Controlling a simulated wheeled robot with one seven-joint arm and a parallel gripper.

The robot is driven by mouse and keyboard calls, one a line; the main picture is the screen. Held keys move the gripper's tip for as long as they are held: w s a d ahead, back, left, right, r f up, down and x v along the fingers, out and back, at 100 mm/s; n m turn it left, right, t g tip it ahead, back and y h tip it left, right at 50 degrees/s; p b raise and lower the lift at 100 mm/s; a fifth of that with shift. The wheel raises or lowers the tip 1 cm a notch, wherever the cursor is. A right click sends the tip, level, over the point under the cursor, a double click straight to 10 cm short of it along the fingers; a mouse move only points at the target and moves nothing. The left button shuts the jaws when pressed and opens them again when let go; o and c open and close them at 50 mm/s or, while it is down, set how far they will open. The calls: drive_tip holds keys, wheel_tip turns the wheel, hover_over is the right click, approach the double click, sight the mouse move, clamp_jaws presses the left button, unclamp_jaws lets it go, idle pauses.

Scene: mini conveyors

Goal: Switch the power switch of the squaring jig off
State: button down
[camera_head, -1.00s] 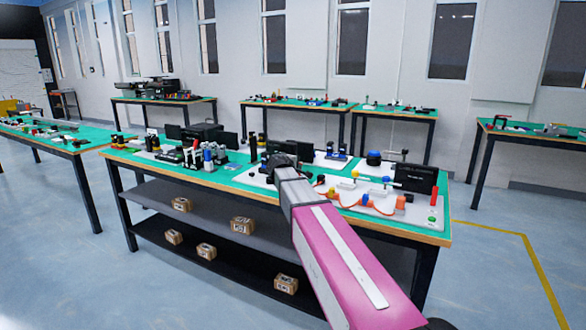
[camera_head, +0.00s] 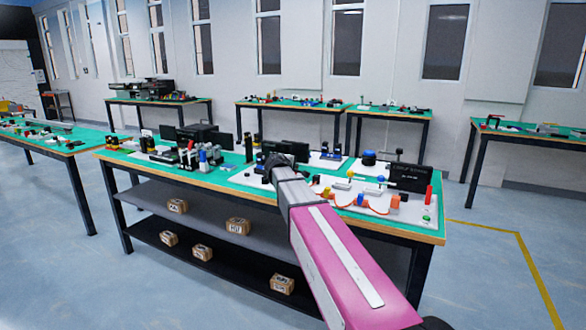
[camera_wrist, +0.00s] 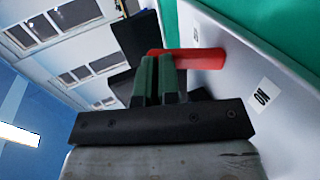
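In the wrist view a red lever (camera_wrist: 200,58) stands out from a pale board (camera_wrist: 240,58). The board carries an "ON" label (camera_wrist: 262,97) and a second label, too small to read, near the lever's base. I take this lever to be the power switch. My gripper (camera_wrist: 158,62) has two green fingers close together, with hardly any gap and nothing seen between them. Their tips are right by the lever's free end; I cannot tell whether they touch.
The near table (camera_head: 225,185) holds several devices, dark screens and a board with coloured parts (camera_head: 372,200). A black screen (camera_head: 408,178) stands at its right end. Boxes (camera_head: 238,226) lie on the shelves below. Open floor (camera_head: 500,280) lies to the right.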

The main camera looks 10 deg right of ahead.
drive_tip(key=shift+w+d+f, duration=0.1)
drive_tip(key=shift+w+d, duration=0.05)
drive_tip(key=shift+w, duration=0.2)
drive_tip(key=shift+s+a+f, duration=0.2)
drive_tip(key=shift+s+a, duration=0.05)
drive_tip(key=shift+s, duration=0.25)
